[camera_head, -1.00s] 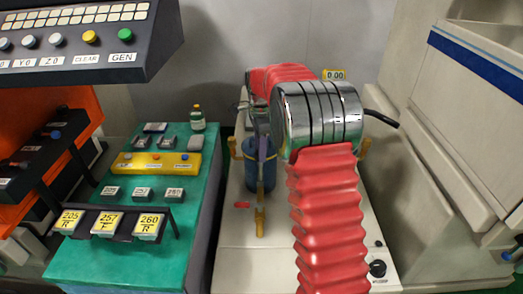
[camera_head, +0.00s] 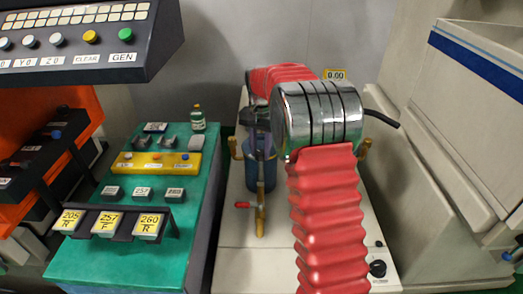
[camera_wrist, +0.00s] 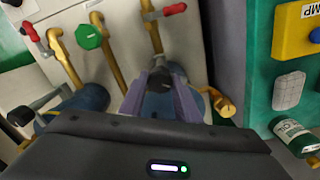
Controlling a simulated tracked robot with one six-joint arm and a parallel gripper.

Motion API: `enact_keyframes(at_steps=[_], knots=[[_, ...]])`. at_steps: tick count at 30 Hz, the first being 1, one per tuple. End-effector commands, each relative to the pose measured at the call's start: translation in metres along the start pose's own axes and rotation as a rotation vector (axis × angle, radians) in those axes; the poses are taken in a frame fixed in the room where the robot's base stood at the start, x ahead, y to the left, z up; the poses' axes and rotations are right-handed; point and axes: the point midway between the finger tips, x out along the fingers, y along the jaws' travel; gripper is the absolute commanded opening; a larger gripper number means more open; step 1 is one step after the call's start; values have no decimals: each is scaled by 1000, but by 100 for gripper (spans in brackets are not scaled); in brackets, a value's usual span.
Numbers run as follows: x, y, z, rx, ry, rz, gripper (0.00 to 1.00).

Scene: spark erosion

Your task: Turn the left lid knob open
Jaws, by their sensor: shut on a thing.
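The left lid knob is a dark piece between my fingertips in the wrist view, on top of a blue pot (camera_wrist: 178,72). The same blue pot (camera_head: 262,172) stands on the cream machine deck in the head view, left of my red arm. My gripper (camera_wrist: 161,75), with purple-grey fingers, is shut on the knob. In the head view my gripper (camera_head: 260,143) sits over the pot, and the fingers hide most of the knob there. How far the knob is turned cannot be told. A second blue pot (camera_wrist: 88,101) shows on the left in the wrist view.
A brass pipe with a red-handled valve (camera_head: 243,205) rises just in front of the pot. A green console (camera_head: 137,225) with switches stands to the left, with a small green bottle (camera_head: 198,118) at its back. A beige cabinet (camera_head: 450,170) stands on the right.

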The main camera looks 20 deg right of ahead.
Motion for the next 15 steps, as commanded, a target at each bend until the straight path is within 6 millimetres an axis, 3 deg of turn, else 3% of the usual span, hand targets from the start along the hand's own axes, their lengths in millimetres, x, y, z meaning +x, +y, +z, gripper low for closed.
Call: enact_keyframes(at_steps=[15], knots=[[1,1,3,-446,-11,1,7]])
